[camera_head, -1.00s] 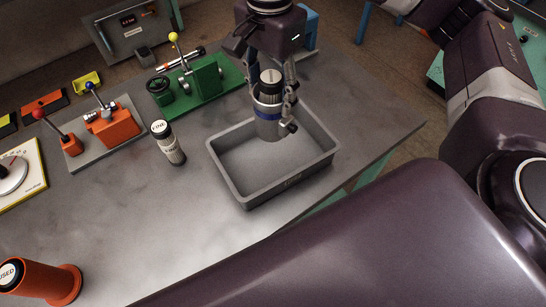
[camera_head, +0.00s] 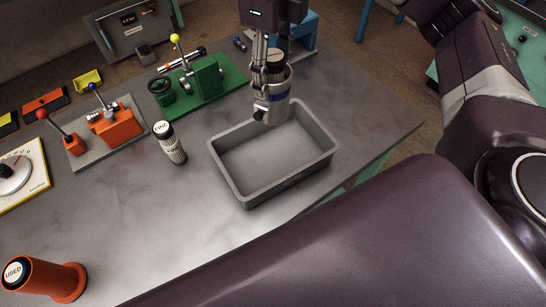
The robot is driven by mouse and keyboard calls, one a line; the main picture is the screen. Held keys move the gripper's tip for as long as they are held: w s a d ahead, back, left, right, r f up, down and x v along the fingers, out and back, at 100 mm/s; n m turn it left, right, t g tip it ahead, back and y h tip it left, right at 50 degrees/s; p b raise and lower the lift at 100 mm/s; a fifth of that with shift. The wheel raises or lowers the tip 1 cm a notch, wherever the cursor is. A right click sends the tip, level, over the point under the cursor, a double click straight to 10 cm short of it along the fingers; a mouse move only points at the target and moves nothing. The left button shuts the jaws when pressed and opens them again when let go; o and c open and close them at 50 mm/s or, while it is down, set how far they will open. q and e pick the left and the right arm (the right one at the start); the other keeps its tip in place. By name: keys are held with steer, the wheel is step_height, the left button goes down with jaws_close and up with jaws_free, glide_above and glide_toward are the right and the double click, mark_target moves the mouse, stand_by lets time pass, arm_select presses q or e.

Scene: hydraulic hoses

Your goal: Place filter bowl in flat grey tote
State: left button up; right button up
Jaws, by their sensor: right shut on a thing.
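The bowl hangs upright over the back edge of the flat grey tote (camera_head: 228,179). The tote is an open shallow rectangular tray on the table, and its visible floor is empty. The bowl hides part of the tote's back rim. My left gripper is not in view.
A filter cartridge (camera_head: 169,143) stands left of the tote. A green valve base (camera_head: 207,86) and an orange valve block (camera_head: 112,125) stand behind and left. An orange used-parts tube (camera_head: 52,280) is at front left. The table's front middle (camera_head: 190,230) is clear.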

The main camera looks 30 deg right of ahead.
steer(key=shift+r+m, duration=0.2)
steer(key=shift+m, duration=0.5)
steer(key=shift+f, duration=0.4)
step_height(320, 180, down, 19)
steer(key=p, duration=0.2)
steer(key=shift+p, duration=0.4)
steer(key=shift+f, duration=0.1)
steer(key=shift+f, duration=0.15)
steer(key=o, duration=1.8)
